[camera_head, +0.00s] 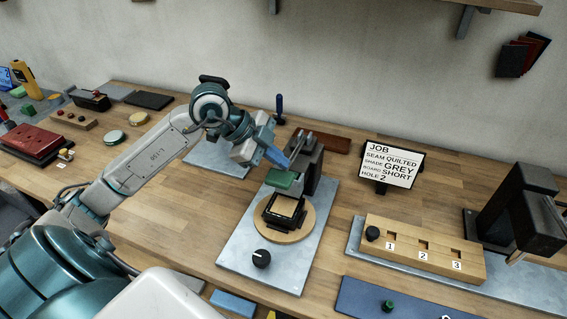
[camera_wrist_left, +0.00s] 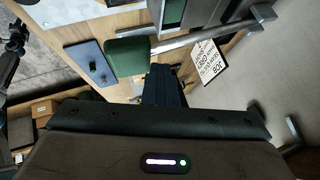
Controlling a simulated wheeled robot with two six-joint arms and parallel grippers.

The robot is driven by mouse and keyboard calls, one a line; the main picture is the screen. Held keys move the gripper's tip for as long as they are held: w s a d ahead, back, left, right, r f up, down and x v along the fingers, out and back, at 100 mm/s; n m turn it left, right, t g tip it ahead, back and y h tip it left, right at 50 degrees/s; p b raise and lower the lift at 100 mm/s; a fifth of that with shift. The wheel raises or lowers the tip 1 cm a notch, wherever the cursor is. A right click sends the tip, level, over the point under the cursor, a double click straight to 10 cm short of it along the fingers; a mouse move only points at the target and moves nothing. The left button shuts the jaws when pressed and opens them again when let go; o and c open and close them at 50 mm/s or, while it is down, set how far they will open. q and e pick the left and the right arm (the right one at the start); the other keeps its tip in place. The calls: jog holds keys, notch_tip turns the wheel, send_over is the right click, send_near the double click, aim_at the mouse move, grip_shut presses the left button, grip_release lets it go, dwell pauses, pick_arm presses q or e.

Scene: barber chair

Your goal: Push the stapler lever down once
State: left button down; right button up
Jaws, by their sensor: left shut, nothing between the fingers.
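The stapler stands on a pale grey plate (camera_head: 236,239) at the middle of the bench. It has a dark upright (camera_head: 313,160) with metal arms (camera_head: 303,139) and a green block (camera_head: 285,179) at their front end, raised above a black frame (camera_head: 285,212) on a round wooden disc. I take the arms and green block as the lever. My left gripper (camera_head: 282,161) is shut and empty, with its tips just above and behind the green block; contact cannot be told. The wrist view shows the green block (camera_wrist_left: 125,57) beside the dark fingers (camera_wrist_left: 165,85). My right gripper is out of view.
A black knob (camera_head: 261,258) sits on the plate's front. A job card (camera_head: 389,166) stands at the right. A wooden hole block (camera_head: 423,249) and a dark press (camera_head: 520,215) are further right. A blue-handled tool (camera_head: 279,105) stands behind my left gripper.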

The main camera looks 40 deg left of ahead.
pick_arm(q)
jog(key=shift+f+b, duration=0.3)
jog(key=shift+f, duration=0.15)
dwell(0.4)
jog(key=shift+r, duration=0.1)
dwell(0.4)
jog(key=r+p, duration=0.1)
jog(key=r, duration=0.1)
jog(key=r+p, duration=0.1)
jog(key=p, duration=0.1)
jog(key=shift+w+r, duration=0.2)
jog(key=shift+r, duration=0.2)
jog(key=shift+a, duration=0.1)
jog(key=r+p, duration=0.3)
jog(key=w+r+p, duration=0.1)
jog(key=r, duration=0.1)
jog(key=shift+a+p, duration=0.1)
jog(key=shift+p, duration=0.2)
jog(key=shift+f, duration=0.1)
jog(key=shift+s, duration=0.1)
dwell(0.7)
